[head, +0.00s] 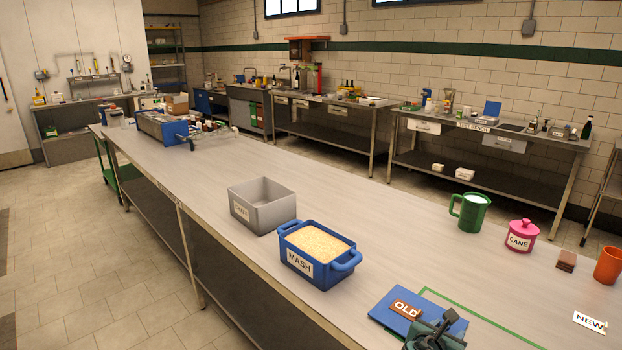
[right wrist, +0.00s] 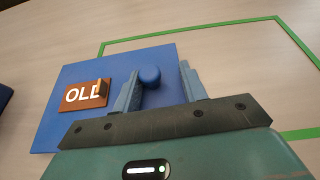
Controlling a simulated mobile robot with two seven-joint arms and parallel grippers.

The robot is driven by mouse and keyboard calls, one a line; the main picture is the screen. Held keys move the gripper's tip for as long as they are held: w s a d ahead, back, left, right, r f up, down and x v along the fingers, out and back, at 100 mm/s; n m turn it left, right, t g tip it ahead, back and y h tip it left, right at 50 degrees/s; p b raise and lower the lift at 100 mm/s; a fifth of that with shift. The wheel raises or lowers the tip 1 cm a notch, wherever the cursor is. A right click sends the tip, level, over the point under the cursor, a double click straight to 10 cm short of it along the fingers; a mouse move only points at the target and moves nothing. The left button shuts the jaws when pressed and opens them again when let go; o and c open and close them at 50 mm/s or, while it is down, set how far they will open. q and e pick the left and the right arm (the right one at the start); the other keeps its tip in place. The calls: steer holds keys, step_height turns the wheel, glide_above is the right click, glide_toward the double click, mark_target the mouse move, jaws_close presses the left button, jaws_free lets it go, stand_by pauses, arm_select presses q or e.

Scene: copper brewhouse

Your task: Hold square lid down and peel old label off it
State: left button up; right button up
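The blue square lid (head: 388,305) lies on the bench at the lower right of the head view. It fills the middle of the right wrist view (right wrist: 75,130). The brown old label (head: 406,309), reading OLD, is on its left part; an orange tab shows at its right end in the right wrist view (right wrist: 86,94). My right gripper (head: 438,320) is open over the lid. In the right wrist view its fingers stand on either side of the round blue knob (right wrist: 150,76); I see no clear contact. My left gripper is not in view.
A white NEW label (head: 590,323) lies on the bench at the right. A green outline (head: 490,320) is marked beside the lid. The blue mash tub (head: 318,265), grey box (head: 263,207), green jug (head: 470,212), pink CANE pot (head: 521,237) and orange cup (head: 608,266) stand farther back.

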steer(key=shift+o, duration=0.2)
steer(key=shift+f, duration=0.1)
steer(key=v, duration=1.2)
steer(key=shift+r, duration=0.2)
steer(key=s+a+f+m+g+y, duration=0.1)
steer(key=s+f+m+g+y, duration=0.15)
steer(key=s+m, duration=0.45)
steer(key=s+a+f+m+g+y, duration=0.2)
steer(key=s+f+m+y, duration=0.15)
steer(key=s+m, duration=0.4)
steer(key=s+a+r+m+g+y, duration=0.15)
steer(key=s+r+m+y, duration=0.25)
steer(key=s+m, duration=0.7)
steer(key=w+a+f+n+t+y, duration=0.1)
steer(key=w+a+f+t+y, duration=0.2)
steer(key=w+a+f+t, duration=0.2)
step_height(320, 180, down, 4)
steer(key=shift+w+a+r+t, duration=0.1)
steer(key=shift+w+a+t, duration=0.15)
steer(key=shift+a+t, duration=0.75)
steer(key=shift+d, duration=0.15)
